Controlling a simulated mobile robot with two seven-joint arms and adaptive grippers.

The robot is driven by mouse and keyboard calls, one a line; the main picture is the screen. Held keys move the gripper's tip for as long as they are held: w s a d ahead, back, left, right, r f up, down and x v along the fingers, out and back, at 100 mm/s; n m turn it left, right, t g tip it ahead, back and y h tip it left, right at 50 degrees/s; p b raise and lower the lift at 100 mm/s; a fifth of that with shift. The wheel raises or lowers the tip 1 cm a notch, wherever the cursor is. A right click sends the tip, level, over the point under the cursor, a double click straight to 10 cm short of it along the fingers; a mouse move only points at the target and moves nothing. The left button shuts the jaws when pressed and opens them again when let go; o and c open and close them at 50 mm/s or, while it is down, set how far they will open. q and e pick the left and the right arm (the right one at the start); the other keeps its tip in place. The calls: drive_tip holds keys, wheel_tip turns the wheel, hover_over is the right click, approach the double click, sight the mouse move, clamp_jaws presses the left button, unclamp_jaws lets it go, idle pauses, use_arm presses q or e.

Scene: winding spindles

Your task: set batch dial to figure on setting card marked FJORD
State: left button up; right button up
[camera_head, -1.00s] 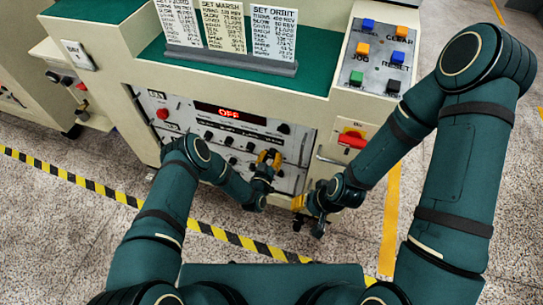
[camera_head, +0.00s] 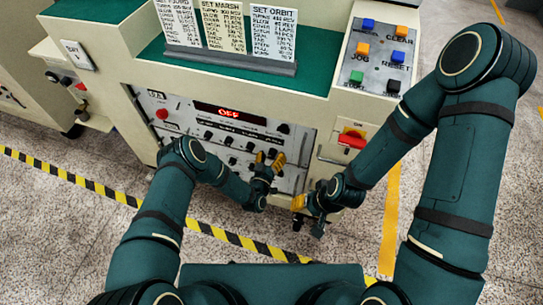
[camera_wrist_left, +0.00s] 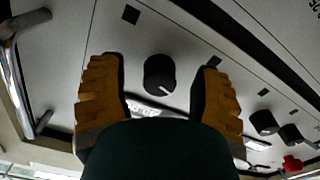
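The setting card marked FJORD (camera_head: 180,22) stands at the left of three cards on the machine top. Its small print is too small to read surely. The grey control panel (camera_head: 155,98) below carries several black knobs and a red lit display (camera_head: 229,114) reading OFF. My left gripper (camera_head: 270,158) is open in front of the panel's lower right. In the left wrist view its yellow fingers (camera_wrist_left: 158,95) stand either side of a black knob (camera_wrist_left: 159,74) with a white pointer line, apart from it. I cannot read that knob's label.
A button plate (camera_head: 377,60) with coloured buttons is at the upper right, above a red switch (camera_head: 352,139) on yellow. A metal handle (camera_wrist_left: 20,70) juts out left of the knob in the left wrist view. Yellow-black tape (camera_head: 70,178) crosses the floor.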

use_arm(q)
drive_tip(key=v, duration=1.2)
drive_tip(key=shift+r, duration=0.15)
idle(0.4)
drive_tip(key=s+a+r+g, duration=0.3)
drive_tip(key=s+r+g, duration=0.2)
drive_tip(key=s+g, duration=0.2)
drive_tip(key=s+a+r+n+g+y, duration=0.1)
drive_tip(key=s+a+r+g, duration=0.2)
drive_tip(key=s+r+g, duration=0.3)
drive_tip(key=shift+s+r+g+y, duration=0.3)
drive_tip(key=shift+s+r+g, duration=0.1)
drive_tip(key=shift+g, duration=0.7)
drive_tip(key=shift+a, duration=0.15)
